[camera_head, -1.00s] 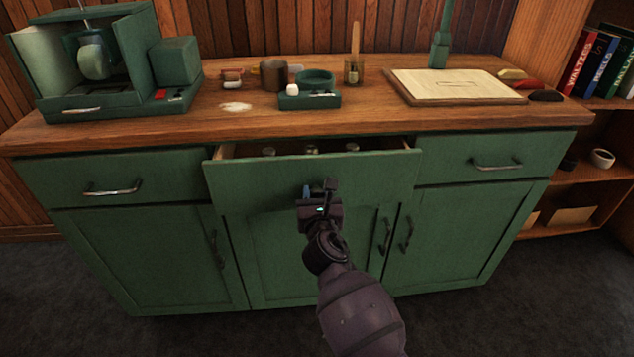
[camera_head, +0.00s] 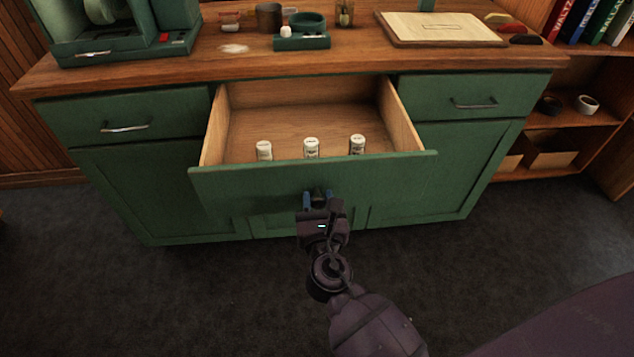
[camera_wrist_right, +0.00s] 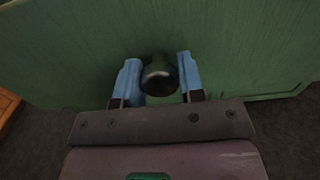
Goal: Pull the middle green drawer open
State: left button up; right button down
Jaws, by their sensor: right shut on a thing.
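The middle green drawer (camera_head: 310,182) stands well out from the cabinet, with its wooden inside in view. Three small white-capped bottles stand in it near the front panel: left (camera_head: 264,150), middle (camera_head: 311,147) and right (camera_head: 357,145). My right gripper (camera_head: 317,199) is at the drawer's front. In the right wrist view its blue fingers (camera_wrist_right: 160,78) are on either side of a dark round knob (camera_wrist_right: 159,75) on the green front (camera_wrist_right: 230,45), shut on it. My left gripper is not in view.
The wooden counter (camera_head: 200,68) above holds a green machine (camera_head: 130,30), a small green tray (camera_head: 302,42) and a pale board (camera_head: 440,28). Closed drawers flank the open one, left (camera_head: 125,118) and right (camera_head: 470,98). Dark floor (camera_head: 230,300) in front is clear.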

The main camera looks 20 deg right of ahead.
jog(key=shift+v, duration=0.8)
jog(key=c, duration=0.7)
grip_release()
jog(key=shift+c, duration=0.2)
jog(key=v, duration=1)
jog(key=shift+s, duration=0.4)
jog(key=shift+a, duration=0.1)
